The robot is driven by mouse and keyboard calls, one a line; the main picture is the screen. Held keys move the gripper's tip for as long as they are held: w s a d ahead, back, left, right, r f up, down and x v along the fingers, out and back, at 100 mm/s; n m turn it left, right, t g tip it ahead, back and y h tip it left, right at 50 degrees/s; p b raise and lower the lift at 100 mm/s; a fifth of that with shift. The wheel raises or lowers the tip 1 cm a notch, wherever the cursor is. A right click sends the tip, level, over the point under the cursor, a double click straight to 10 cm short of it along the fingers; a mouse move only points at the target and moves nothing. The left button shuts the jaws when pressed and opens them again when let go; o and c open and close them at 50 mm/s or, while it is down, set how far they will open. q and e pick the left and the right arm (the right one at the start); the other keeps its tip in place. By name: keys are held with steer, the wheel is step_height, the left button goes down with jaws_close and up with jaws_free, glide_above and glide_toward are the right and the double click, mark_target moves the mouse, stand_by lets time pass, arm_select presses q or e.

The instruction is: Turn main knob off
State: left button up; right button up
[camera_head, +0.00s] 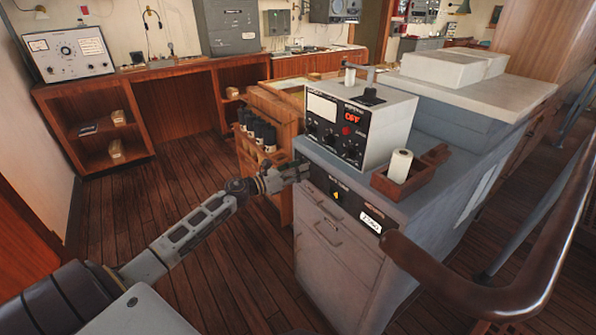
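A grey cabinet (324,265) stands right of centre, with a black control strip along its top front edge. A small yellow knob or switch (336,194) sits on this strip, with a white label (371,223) to its right. I cannot read for sure which control is the main knob. My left gripper (298,172) is at the strip's left end, left of the yellow control. Its fingertips are against or very near the cabinet front and hide what is behind them. Whether the fingers are shut on something is too small to tell. My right gripper is not in view.
A grey instrument box (391,133) with a red display and knobs stands on the cabinet, beside a brown tray (432,160) holding a white roll (400,166). A dark handrail (470,290) curves across the lower right. Wooden floor (215,270) is clear around my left arm.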

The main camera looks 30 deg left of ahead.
arm_select(q)
steer(key=c, duration=0.6)
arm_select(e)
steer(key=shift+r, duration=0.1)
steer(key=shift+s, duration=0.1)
arm_select(q)
steer(key=n+p, duration=0.7)
steer(key=n, duration=0.5)
steer(key=shift+p, duration=0.35)
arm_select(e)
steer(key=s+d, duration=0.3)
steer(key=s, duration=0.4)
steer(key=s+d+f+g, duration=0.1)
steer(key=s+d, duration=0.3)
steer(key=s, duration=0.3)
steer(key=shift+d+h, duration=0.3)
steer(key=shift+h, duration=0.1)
arm_select(q)
steer(key=o, duration=1.1)
steer(key=shift+f, duration=0.1)
steer(key=shift+c, duration=0.2)
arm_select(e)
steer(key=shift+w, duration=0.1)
